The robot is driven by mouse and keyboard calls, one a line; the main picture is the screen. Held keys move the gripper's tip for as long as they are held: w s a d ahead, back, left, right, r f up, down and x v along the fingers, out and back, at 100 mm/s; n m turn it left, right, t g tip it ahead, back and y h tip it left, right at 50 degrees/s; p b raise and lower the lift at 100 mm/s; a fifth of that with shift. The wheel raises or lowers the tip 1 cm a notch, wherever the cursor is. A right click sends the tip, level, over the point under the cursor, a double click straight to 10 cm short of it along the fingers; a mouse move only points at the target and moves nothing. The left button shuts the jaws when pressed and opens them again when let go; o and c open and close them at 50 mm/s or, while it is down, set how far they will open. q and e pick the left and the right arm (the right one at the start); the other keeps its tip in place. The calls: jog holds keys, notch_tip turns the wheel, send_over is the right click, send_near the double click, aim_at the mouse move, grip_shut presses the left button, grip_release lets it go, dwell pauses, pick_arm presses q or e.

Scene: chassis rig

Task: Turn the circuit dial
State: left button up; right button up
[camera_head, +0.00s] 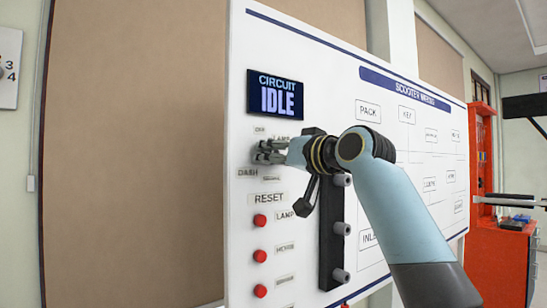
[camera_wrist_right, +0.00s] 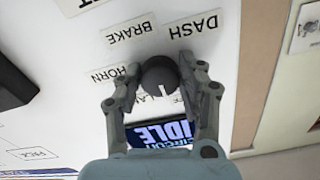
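The circuit dial (camera_wrist_right: 160,76) is a dark round knob with a white pointer mark, seen in the right wrist view. Labels reading DASH, BRAKE and HORN surround it, and another label is partly covered. My right gripper (camera_wrist_right: 160,68) has one finger on each side of the dial, closed in against it with little or no gap. In the head view my right gripper (camera_head: 264,152) is at the white panel (camera_head: 285,25), below the display (camera_head: 275,95) reading CIRCUIT IDLE, and hides most of the dial. My left gripper is not in view.
Red buttons (camera_head: 260,256) run down the panel below the RESET label (camera_head: 268,198). A black vertical strip with grey knobs (camera_head: 331,250) stands beside them, behind my right arm. A red cabinet (camera_head: 497,250) stands at the right. Brown boarding (camera_head: 135,150) covers the wall at left.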

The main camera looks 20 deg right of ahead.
jog(key=c, duration=0.3)
jog(key=shift+a+r+m+p, duration=0.1)
jog(key=shift+m+p, duration=2.15)
jog(key=shift+p, duration=0.55)
jog(key=shift+a+r+m+p, duration=0.1)
jog(key=shift+m+p, duration=2.15)
jog(key=shift+p, duration=0.55)
jog(key=shift+c, duration=0.2)
jog(key=shift+f, duration=0.1)
jog(key=o, duration=1.1)
jog(key=shift+d, duration=0.1)
jog(key=shift+o, duration=0.2)
jog(key=shift+s, duration=0.15)
